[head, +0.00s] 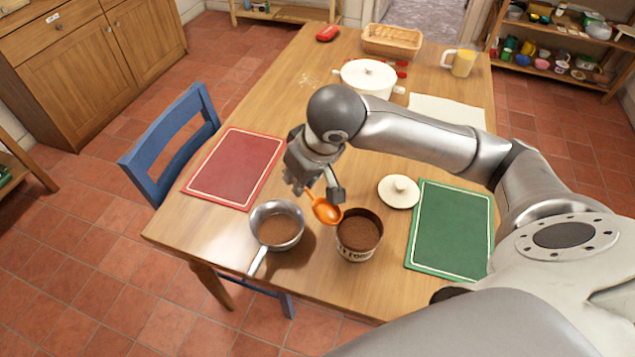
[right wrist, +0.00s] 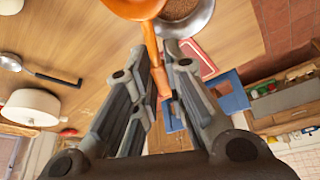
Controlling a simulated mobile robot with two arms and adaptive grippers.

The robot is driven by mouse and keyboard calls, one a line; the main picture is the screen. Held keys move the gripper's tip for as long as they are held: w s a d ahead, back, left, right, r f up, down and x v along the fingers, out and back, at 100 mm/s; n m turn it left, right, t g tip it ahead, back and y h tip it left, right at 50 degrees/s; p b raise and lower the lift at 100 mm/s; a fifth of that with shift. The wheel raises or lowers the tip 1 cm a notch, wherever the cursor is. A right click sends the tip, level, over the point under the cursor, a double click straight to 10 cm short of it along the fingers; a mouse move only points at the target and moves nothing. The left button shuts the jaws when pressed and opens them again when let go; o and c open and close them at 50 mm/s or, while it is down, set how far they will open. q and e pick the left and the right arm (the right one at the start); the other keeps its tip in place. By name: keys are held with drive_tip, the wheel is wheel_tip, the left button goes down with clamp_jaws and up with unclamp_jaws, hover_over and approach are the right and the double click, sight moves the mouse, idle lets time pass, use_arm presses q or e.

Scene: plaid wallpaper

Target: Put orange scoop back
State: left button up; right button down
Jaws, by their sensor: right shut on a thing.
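The orange scoop (head: 326,211) is in my right gripper (head: 317,190), which is shut on its handle. In the head view its bowl hangs between the metal saucepan (head: 289,238) and the tin of brown powder (head: 359,232), close to the tin's left rim. The right wrist view also shows the orange scoop (right wrist: 151,45) with its handle running between the fingers of my right gripper (right wrist: 170,65). The saucepan holds brown contents. The tin is open and nearly full. I cannot tell whether the scoop touches the tin. My left gripper is not in view.
A red mat (head: 236,168) lies left and a green mat (head: 452,230) right on the wooden table. A white lid (head: 399,192) lies beside the green mat. A white pot (head: 367,78), a basket (head: 392,40) and a yellow mug (head: 460,63) stand farther back. A blue chair (head: 172,135) is left.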

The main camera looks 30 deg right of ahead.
drive_tip(key=s+d+f+n+g+y+p, duration=0.1)
drive_tip(key=s+d+f+n, duration=0.15)
drive_tip(key=d, duration=0.35)
drive_tip(key=s+d+f+n+y, duration=0.1)
drive_tip(key=s+d+f+n, duration=0.1)
drive_tip(key=d+f+n, duration=0.3)
drive_tip(key=shift+m, duration=0.85)
drive_tip(key=w+f, duration=0.2)
drive_tip(key=w, duration=0.2)
drive_tip(key=w+f+p, duration=0.1)
drive_tip(key=w+f, duration=0.2)
drive_tip(key=w, duration=0.2)
drive_tip(key=w+f+p, duration=0.1)
drive_tip(key=w+f, duration=0.1)
drive_tip(key=w, duration=0.2)
drive_tip(key=shift+w+a+f, duration=0.2)
drive_tip(key=shift+a+f, duration=0.05)
drive_tip(key=shift+a, duration=0.05)
drive_tip(key=shift+w+a+f, duration=0.1)
drive_tip(key=shift+w+f, duration=0.35)
drive_tip(key=shift+f, duration=0.1)
wheel_tip(320, 180, down, 2)
drive_tip(key=shift+f+p, duration=0.1)
drive_tip(key=shift+p, duration=0.25)
drive_tip(key=shift+f, duration=0.5)
